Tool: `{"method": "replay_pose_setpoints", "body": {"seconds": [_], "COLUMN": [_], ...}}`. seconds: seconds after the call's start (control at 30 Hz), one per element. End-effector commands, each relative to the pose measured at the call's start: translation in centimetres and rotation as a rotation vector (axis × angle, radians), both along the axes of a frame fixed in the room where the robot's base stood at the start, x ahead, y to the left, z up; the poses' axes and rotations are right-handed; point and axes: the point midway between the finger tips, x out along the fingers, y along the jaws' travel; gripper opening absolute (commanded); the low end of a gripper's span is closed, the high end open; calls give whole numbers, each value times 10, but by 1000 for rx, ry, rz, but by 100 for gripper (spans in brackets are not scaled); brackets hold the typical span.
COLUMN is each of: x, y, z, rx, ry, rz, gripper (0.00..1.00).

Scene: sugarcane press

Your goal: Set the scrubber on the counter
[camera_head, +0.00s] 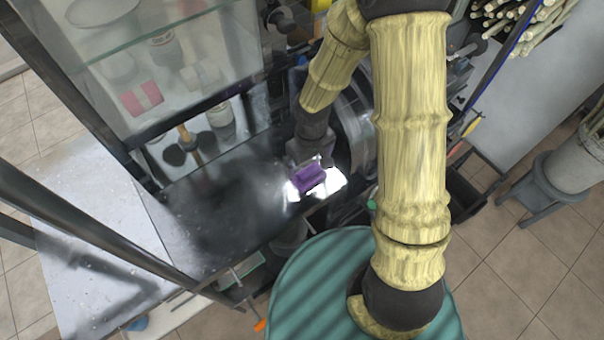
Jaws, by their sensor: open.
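A small purple block (309,178), which looks like the scrubber, is at the front right part of the dark, shiny counter (215,215). My gripper (304,166) is directly over the purple block, at the end of my arm that reaches down from the top. The jaws are open, but the fingers are small and partly merge with the block. I cannot tell whether they touch it, or whether it rests fully on the counter. A bright white patch of light surrounds the block.
A glass-fronted cabinet (185,65) with cups and a red box stands behind the counter. A dark round machine part (355,125) is close right of my gripper. A dark diagonal post (90,240) crosses the left. The counter's middle is clear.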

Motion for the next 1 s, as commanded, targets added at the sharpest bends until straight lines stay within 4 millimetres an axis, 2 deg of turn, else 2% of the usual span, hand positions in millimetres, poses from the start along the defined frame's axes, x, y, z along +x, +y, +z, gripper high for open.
{"method": "replay_pose_setpoints", "body": {"seconds": [0.03,0.2,0.4,1.0], "x": [1,1,0,0], "y": [0,-1,0,0], "z": [11,42,64,67], "rx": [3,1,0,0], "ry": [-6,-5,-2,0], "rz": [-4,-3,-1,-1], "gripper": [100,100,100,100]}}
